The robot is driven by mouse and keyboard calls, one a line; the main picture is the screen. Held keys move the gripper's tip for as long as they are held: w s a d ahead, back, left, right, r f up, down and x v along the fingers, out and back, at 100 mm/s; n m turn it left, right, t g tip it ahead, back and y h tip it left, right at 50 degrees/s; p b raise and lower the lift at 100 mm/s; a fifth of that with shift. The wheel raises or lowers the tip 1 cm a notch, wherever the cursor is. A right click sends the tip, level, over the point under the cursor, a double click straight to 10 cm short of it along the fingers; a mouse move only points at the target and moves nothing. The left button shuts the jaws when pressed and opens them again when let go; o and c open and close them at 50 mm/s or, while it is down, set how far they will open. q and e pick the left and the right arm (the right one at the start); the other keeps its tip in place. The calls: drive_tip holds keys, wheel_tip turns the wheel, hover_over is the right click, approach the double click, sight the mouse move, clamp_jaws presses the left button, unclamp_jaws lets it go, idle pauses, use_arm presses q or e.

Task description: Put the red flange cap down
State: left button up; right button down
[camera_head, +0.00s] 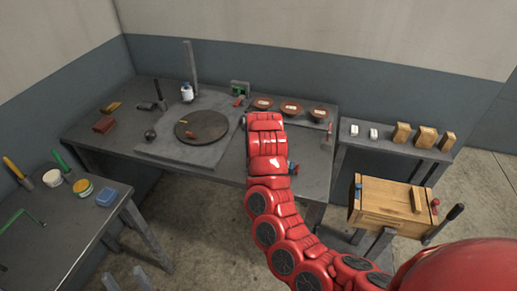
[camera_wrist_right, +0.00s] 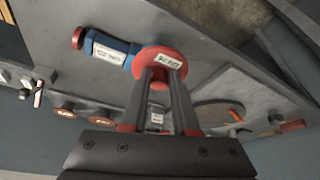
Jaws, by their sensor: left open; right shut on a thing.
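The red flange cap (camera_wrist_right: 172,53), a round red disc with a white label, is between the fingertips of my right gripper (camera_wrist_right: 160,72) in the right wrist view. The right gripper is shut on it. A blue fitting with white label (camera_wrist_right: 110,50) and a red end lies beside the cap. I cannot tell whether the two touch. In the head view my red right arm hides the right gripper and the cap. My left gripper (camera_head: 124,274) shows only as two grey fingers at the bottom left edge, apart, open and empty, away from the cap.
A wooden crate (camera_head: 385,208) stands at right. A side table (camera_head: 85,228) with cups is at left.

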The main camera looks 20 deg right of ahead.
drive_tip(key=w, duration=0.1)
drive_tip(key=w+d+p, duration=0.1)
drive_tip(key=w, duration=0.2)
drive_tip(key=shift+w+d+f+p, duration=0.1)
drive_tip(key=shift+w+d+p, duration=0.2)
drive_tip(key=shift+w+p, duration=0.1)
drive_tip(key=shift+w+d+f, duration=0.1)
drive_tip(key=shift+w+f, duration=0.1)
drive_tip(key=shift+w, duration=0.45)
drive_tip(key=shift+w+d, duration=0.1)
drive_tip(key=shift+d, duration=0.05)
drive_tip(key=shift+f+p, duration=0.2)
drive_tip(key=shift+p, duration=0.35)
wheel_tip(320, 180, down, 2)
drive_tip(key=shift+f+p, duration=0.15)
drive_tip(key=shift+p, duration=0.55)
drive_tip(key=shift+f, duration=0.4)
drive_tip(key=shift+f, duration=0.1)
